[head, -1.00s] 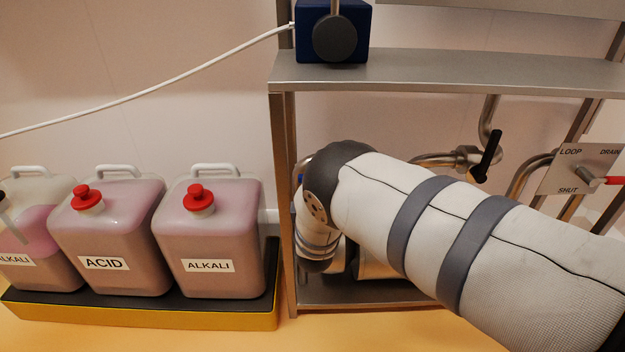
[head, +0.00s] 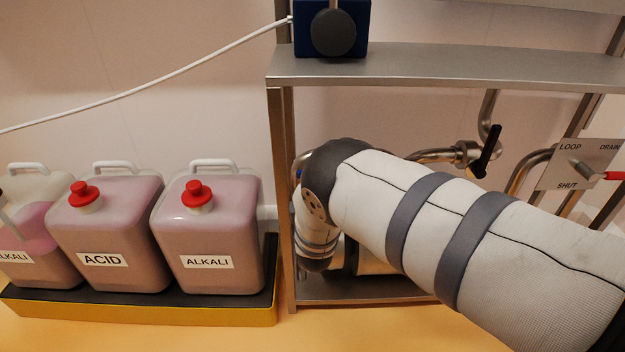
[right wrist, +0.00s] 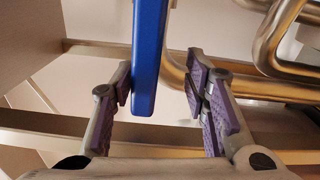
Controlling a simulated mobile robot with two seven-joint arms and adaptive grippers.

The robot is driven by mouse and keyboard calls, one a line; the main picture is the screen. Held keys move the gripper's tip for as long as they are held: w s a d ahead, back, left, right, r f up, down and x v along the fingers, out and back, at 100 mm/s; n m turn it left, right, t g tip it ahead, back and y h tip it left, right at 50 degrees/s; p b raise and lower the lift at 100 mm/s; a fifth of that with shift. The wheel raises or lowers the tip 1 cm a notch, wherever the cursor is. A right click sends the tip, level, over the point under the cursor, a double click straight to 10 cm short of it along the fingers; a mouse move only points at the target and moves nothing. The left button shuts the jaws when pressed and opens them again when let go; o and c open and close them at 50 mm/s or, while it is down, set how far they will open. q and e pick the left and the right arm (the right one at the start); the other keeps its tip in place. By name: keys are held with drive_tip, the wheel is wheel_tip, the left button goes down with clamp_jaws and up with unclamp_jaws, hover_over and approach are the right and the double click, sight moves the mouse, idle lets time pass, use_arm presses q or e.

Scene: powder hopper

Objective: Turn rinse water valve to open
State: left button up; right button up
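A long blue handle (right wrist: 149,55) hangs into the right wrist view from the top, its lower end between my right fingers. My right gripper (right wrist: 160,78) is open around it. The left finger is close to the blue handle; I cannot tell whether it touches. A clear gap lies between the handle and the right finger. No label shows on the handle. In the head view my right arm reaches into the steel frame and hides the gripper and most of the handle.
Steel pipes (right wrist: 280,60) run right of the handle. The steel frame (head: 440,66) has a black-handled valve (head: 487,150) and a LOOP/SHUT/DRAIN plate (head: 560,178) with a red-tipped lever. ACID and ALKALI jugs (head: 208,235) stand on a tray (head: 150,310) at left.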

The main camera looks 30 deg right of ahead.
drive_tip(key=v, duration=1.2)
drive_tip(key=shift+s+d, duration=0.1)
